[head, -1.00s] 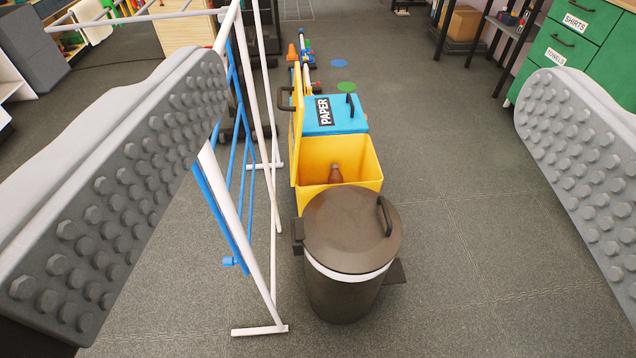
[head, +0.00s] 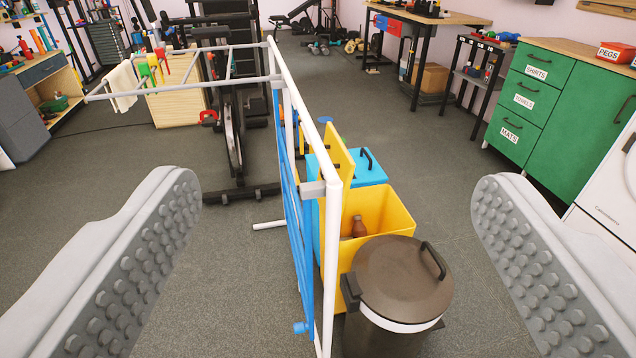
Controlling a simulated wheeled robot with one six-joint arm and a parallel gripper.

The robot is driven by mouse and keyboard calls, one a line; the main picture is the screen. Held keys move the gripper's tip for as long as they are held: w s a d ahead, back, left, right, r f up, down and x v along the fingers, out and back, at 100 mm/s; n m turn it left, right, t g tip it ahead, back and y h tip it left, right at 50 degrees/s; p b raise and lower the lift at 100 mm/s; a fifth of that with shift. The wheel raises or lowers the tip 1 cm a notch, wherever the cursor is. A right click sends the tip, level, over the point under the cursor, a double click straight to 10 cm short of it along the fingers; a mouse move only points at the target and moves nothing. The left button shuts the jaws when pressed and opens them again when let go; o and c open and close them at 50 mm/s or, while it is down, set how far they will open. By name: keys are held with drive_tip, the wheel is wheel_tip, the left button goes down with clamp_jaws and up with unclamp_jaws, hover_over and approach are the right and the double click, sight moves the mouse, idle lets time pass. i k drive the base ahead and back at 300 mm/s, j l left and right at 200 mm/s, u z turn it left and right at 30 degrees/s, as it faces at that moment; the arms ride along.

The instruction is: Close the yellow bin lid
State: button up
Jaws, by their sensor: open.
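The yellow bin (head: 384,212) stands on the floor right of the picture's middle, between a blue bin and a dark bin. Its top is open and a brown bottle (head: 359,228) shows inside. Its yellow lid (head: 337,172) stands upright along the bin's left side, partly hidden by the drying rack. My gripper (head: 338,195) is open and empty, its two studded grey pads wide apart in the foreground. It is above and this side of the bins, touching nothing that I can see.
A white and blue drying rack (head: 334,215) stands close along the bins' left side. A brown lidded bin (head: 400,282) stands in front of the yellow bin, and a blue lidded bin (head: 372,167) behind it. Green drawers (head: 530,100) are at the right. Floor between is clear.

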sight(343, 162)
drive_tip(key=i+l, duration=0.35)
drive_tip(key=i, duration=0.15)
drive_tip(key=i+l, duration=0.35)
drive_tip(key=i+z, duration=0.05)
drive_tip(key=i, duration=0.05)
